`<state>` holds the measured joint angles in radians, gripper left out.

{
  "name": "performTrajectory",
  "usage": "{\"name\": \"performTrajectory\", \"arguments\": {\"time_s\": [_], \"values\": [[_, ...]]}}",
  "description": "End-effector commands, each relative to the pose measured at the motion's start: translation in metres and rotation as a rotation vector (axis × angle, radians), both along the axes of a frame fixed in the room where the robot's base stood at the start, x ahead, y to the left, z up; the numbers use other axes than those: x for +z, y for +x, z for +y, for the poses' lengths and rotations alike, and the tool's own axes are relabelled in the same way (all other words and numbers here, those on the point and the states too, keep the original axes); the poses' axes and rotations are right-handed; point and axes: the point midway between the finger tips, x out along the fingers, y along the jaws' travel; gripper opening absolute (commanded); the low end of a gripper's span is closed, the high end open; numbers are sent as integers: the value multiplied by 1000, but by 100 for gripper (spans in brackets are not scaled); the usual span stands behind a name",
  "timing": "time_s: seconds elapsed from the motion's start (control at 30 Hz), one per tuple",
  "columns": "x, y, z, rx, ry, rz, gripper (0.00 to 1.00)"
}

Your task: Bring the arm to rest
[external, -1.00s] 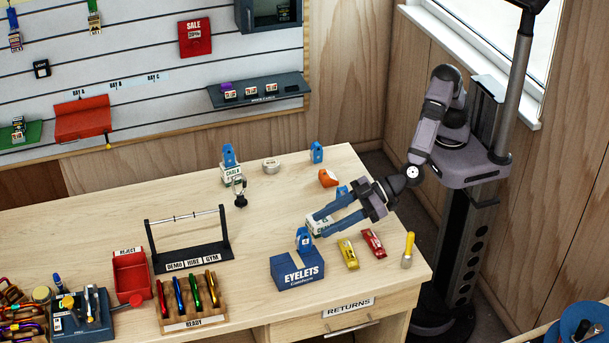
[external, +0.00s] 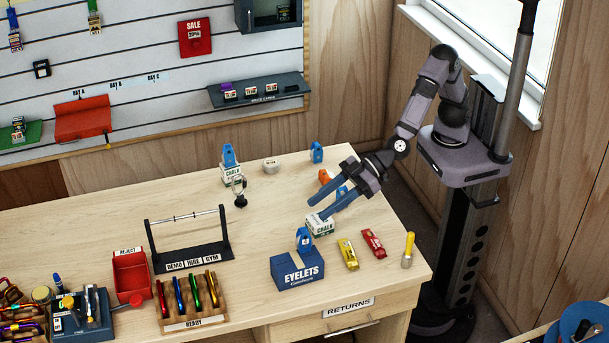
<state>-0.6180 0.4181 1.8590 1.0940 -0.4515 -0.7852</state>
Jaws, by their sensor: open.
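My gripper (external: 316,205) is open over the right part of the workbench (external: 270,220), its two blue fingers spread and pointing down and left. A white and green chalk box (external: 321,227) lies on the bench just below the fingertips. Nothing shows between the fingers. My arm reaches in from its column at the right, its upper link raised and its forearm slanting down to the bench.
A blue EYELETS block (external: 297,272) stands in front of the chalk box. A black rack (external: 190,255), red reject bin (external: 131,275) and another chalk box (external: 231,174) stand leftward.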

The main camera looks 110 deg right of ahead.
Motion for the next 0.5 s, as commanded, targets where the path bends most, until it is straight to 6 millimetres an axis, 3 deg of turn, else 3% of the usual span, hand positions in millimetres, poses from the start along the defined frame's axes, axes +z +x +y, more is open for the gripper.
{"name": "performTrajectory", "arguments": {"time_s": [0.07, 0.17, 0.3, 0.5], "values": [[4, -11, -34, 42, 8, 60, 43], [-8, -42, -77, 96, -2, 184, 43], [-38, -106, -139, 116, -41, 397, 43], [-98, -201, -203, 63, -77, 712, 43]]}}
